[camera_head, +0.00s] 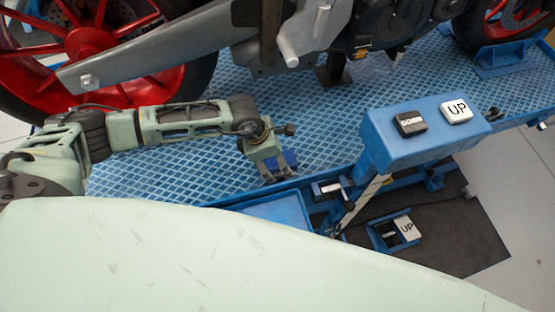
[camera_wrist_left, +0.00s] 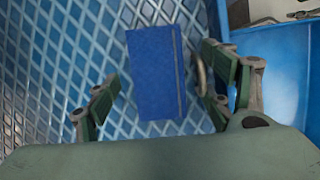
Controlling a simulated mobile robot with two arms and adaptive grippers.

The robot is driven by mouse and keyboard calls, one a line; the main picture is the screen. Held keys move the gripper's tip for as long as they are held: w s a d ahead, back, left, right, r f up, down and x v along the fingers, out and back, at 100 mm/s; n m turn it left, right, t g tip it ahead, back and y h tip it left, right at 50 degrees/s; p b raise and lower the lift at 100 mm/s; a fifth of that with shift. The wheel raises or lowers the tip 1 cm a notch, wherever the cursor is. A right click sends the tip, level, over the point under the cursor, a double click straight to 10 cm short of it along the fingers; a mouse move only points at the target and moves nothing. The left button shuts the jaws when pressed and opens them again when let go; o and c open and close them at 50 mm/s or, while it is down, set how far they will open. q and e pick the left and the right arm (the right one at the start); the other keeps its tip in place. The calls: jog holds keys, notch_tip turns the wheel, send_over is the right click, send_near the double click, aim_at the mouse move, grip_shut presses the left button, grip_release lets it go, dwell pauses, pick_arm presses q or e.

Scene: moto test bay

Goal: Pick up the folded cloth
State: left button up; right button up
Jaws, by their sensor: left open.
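The folded cloth is a dark blue rectangle (camera_wrist_left: 152,75) lying on the blue diamond-patterned platform in the left wrist view. A small part of the blue cloth (camera_head: 291,158) shows beside my left gripper in the head view. My left gripper (camera_head: 280,172) points down at the platform's near edge. In the left wrist view its two open fingers (camera_wrist_left: 165,92) stand either side of the cloth, the right finger closer to it than the left. Whether the fingertips touch the cloth I cannot tell. My right gripper is in neither view.
A motorcycle with red wheels (camera_head: 88,42) stands on the blue lift platform (camera_head: 330,120). A blue control box (camera_head: 425,140) with UP and DOWN buttons rises to the right of my left gripper. A ring-like object (camera_wrist_left: 202,75) is near the right finger. A blue tray (camera_head: 275,212) sits below the edge.

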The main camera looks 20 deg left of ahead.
pick_arm(q)
jog(key=shift+f, duration=0.1)
jog(key=c, duration=1.1)
jog(key=shift+c, duration=0.3)
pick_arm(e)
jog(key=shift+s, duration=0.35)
